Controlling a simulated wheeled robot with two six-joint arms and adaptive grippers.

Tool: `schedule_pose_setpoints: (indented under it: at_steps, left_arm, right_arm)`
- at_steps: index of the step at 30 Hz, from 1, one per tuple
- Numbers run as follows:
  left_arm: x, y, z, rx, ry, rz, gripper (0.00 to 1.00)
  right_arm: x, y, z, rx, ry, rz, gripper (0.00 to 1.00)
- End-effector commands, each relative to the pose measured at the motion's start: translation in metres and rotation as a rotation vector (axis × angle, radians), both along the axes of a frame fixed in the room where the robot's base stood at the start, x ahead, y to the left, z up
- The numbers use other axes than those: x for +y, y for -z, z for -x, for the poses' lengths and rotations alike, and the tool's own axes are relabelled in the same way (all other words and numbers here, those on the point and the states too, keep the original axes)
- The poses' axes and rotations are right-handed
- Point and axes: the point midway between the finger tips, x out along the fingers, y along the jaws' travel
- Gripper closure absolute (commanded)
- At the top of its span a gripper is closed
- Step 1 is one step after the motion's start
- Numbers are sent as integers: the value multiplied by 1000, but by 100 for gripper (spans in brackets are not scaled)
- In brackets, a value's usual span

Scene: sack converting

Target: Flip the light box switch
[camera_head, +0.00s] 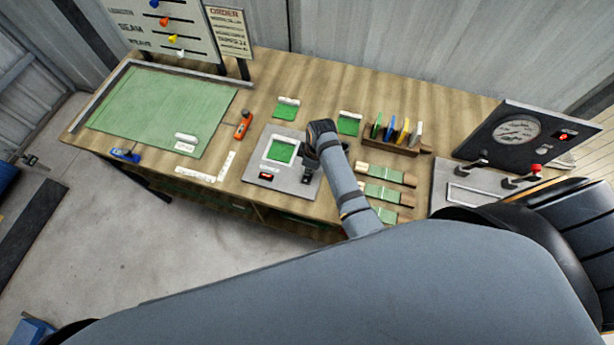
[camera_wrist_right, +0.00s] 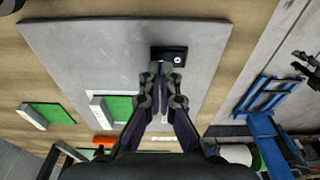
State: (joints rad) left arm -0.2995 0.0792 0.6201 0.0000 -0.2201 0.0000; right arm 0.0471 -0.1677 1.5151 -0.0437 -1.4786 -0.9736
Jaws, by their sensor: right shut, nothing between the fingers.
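The light box is a grey panel (camera_head: 293,185) on the bench with a white-framed green window (camera_head: 282,151). A red lit indicator (camera_head: 266,176) and a small black switch (camera_head: 307,179) sit along its front edge. In the right wrist view the panel (camera_wrist_right: 85,50) fills the upper left, and the black switch (camera_wrist_right: 178,52) lies just beyond my fingertips. My right gripper (camera_wrist_right: 162,74) is shut and empty, pointing down at the switch. In the head view the right gripper (camera_head: 311,163) is over the panel's right side. I cannot tell whether its tips touch the switch.
A rack of coloured cards (camera_head: 398,140) and several green strips (camera_head: 384,192) lie to the right. A control console with gauge (camera_head: 518,130) stands at far right. An orange tool (camera_head: 243,125) and a large green mat (camera_head: 160,105) are to the left.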

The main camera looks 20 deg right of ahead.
Motion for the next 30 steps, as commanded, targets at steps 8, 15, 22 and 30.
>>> schedule_pose_setpoints:
  at_steps: [8, 15, 22, 30]
  left_arm:
    - [0, 2, 0, 0, 0, 0, 60]
    - [0, 4, 0, 0, 0, 0, 60]
    - [0, 6, 0, 0, 0, 0, 60]
    - [0, 7, 0, 0, 0, 0, 60]
  right_arm:
    - [0, 5, 0, -1, 0, 1, 100]
    - [0, 8, 0, -1, 0, 1, 100]
    - [0, 12, 0, -1, 0, 1, 100]
    - [0, 14, 0, 1, 0, -1, 100]
